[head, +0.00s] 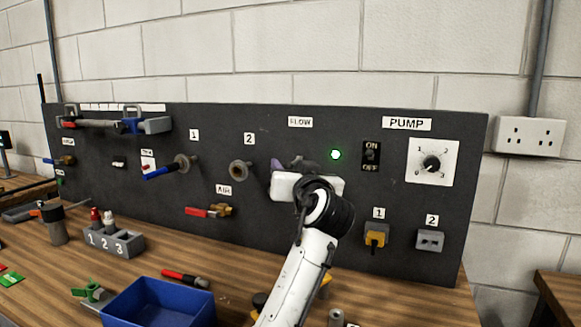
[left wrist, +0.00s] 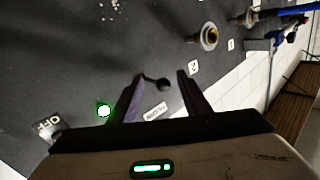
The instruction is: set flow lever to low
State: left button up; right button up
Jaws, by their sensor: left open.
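The flow lever is a small dark lever with a round knob (left wrist: 163,85), seen in the left wrist view between my left gripper's fingers. Its thin stem reaches toward the left finger in that view; whether it touches is unclear. My left gripper (left wrist: 161,76) is open around the lever, close to the dark panel. In the head view my left gripper (head: 291,163) is under the FLOW label (head: 300,122) and hides the lever. The FLOW label also shows upside down in the left wrist view (left wrist: 155,111). No low marking is readable. My right gripper is not in view.
A green lit lamp (head: 335,154) and an ON/OFF switch (head: 371,156) sit right of the gripper. The pump dial (head: 432,163) is farther right. Valve 2 (head: 240,170) and a red-handled air valve (head: 210,211) are left. A blue bin (head: 160,302) stands on the bench below.

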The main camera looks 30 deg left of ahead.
pick_arm(q)
jog(key=shift+w+a, duration=0.3)
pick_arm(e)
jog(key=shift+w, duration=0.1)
